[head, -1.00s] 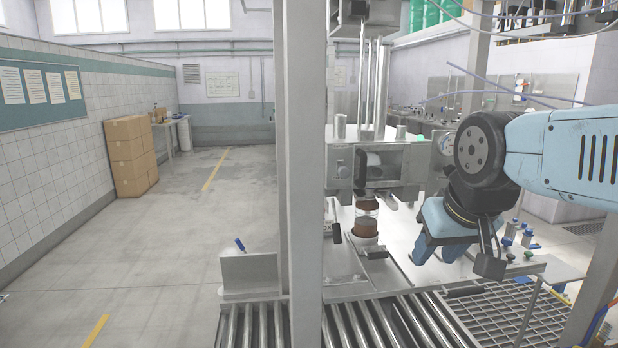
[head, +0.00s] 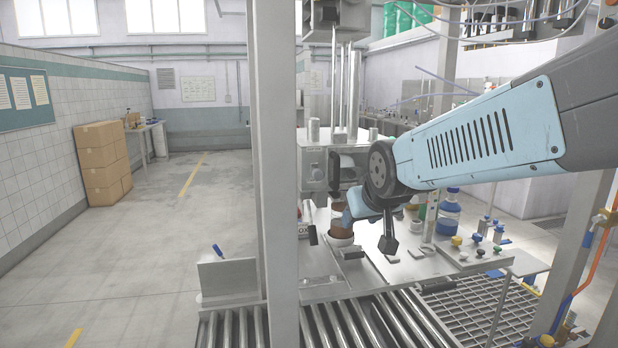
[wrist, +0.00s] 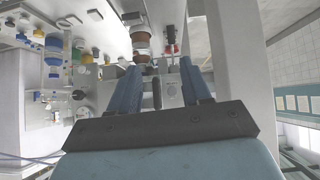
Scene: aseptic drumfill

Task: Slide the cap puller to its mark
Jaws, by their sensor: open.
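My gripper (wrist: 158,66) is open, with a blue finger on each side of the wrist view and nothing held between them. In the head view my gripper (head: 350,214) is over the steel worktop, close to brown-topped containers (head: 340,233). Between the fingers in the wrist view is an upright dark handle (wrist: 157,94) beside a small pale plate (wrist: 172,92); I cannot tell for certain that this is the cap puller. It appears apart from both fingers. No mark for it can be made out. My arm hides part of the worktop in the head view.
A steel post (head: 273,150) stands left of the worktop, and a roller conveyor (head: 350,322) runs in front. Blue-capped bottles (head: 447,212) and small coloured knobs (head: 478,246) are at the right. A boxy steel machine (head: 315,165) stands behind the containers.

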